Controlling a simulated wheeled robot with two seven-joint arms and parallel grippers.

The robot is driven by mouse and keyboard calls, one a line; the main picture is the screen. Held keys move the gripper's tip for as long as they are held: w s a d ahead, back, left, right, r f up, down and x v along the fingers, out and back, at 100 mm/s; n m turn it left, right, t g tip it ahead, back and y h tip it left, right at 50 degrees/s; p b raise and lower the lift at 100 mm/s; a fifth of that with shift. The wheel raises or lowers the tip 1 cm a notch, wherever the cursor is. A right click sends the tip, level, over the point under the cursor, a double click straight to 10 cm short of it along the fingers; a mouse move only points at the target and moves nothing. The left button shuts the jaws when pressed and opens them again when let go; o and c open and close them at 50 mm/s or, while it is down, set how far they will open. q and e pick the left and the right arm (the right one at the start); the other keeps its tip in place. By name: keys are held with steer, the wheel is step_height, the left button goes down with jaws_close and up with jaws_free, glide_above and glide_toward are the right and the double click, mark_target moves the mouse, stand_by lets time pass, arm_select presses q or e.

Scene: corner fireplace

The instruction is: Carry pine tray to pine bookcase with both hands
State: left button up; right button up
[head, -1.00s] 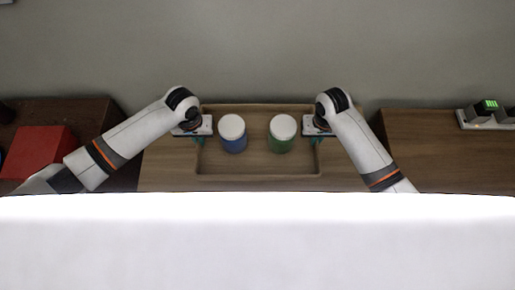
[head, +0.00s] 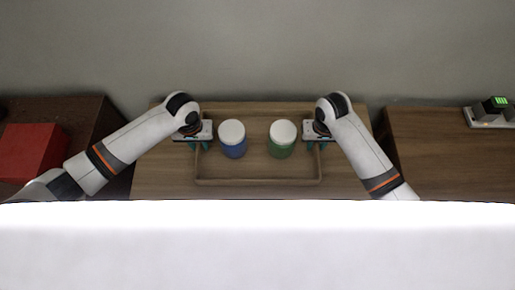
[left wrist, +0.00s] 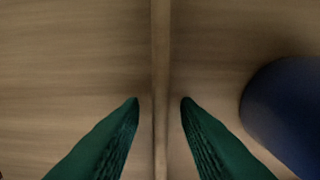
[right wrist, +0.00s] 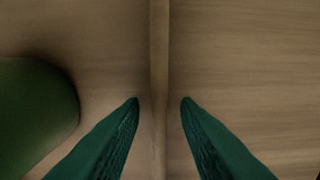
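The pine tray (head: 258,182) lies level in the head view, on or just over a wooden top (head: 160,180) that appears to be the pine bookcase. A blue jar (head: 233,149) and a green jar (head: 280,150), both white-lidded, stand upright in it. My left gripper (head: 198,146) is at the tray's left wall; in the left wrist view its open fingers (left wrist: 160,100) straddle the wall with gaps on both sides. My right gripper (head: 316,146) is at the right wall, its fingers (right wrist: 160,100) likewise open around it and apart from it.
A red box (head: 32,150) sits on a dark cabinet (head: 90,130) at left. A wooden cabinet (head: 450,150) stands at right, with a small device showing a green display (head: 496,104). A grey wall (head: 260,50) is behind. A bright white surface (head: 258,245) fills the foreground.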

arm_select(q)
steer(key=shift+r, duration=0.1)
arm_select(e)
steer(key=shift+r, duration=0.3)
arm_select(q)
step_height(320, 180, up, 12)
arm_select(e)
step_height(320, 180, up, 11)
steer(key=shift+r, duration=0.2)
stand_by(0.4)
stand_by(0.5)
